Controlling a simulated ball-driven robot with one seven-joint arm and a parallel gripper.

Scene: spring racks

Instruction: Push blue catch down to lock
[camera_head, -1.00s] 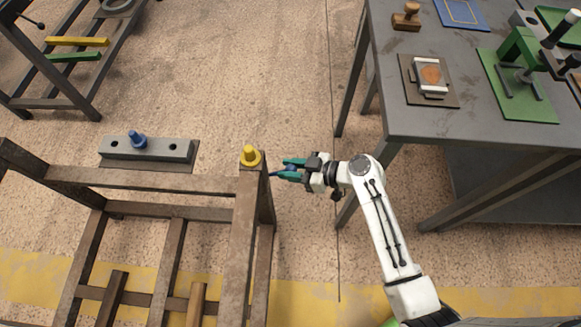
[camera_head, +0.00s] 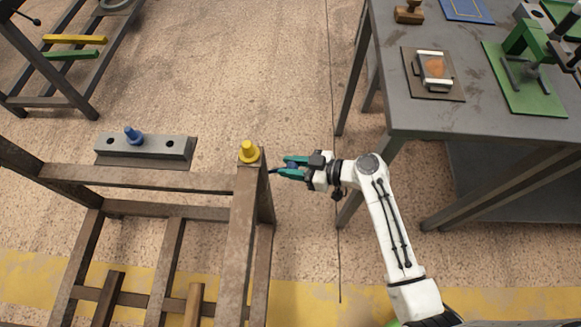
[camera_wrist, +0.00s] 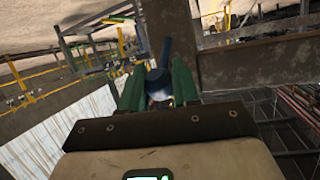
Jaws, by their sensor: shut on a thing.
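My gripper (camera_head: 291,167) has green fingers and is beside the right face of the brown rack's corner post (camera_head: 247,205), below the yellow knob (camera_head: 249,153) on the post's top. The fingers are shut on a blue part, which I take for the blue catch (camera_wrist: 159,82). In the wrist view its rounded blue end sits between the fingertips, with a narrow dark-blue part running beyond them toward the brown post. In the head view the fingers mostly hide it. Its contact with the post is unclear.
A blue peg (camera_head: 134,136) stands in a grey block (camera_head: 165,147) on the rack's far side. A grey table (camera_head: 425,120) with a green press (camera_head: 527,65) stands at the right. Open floor lies between rack and table.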

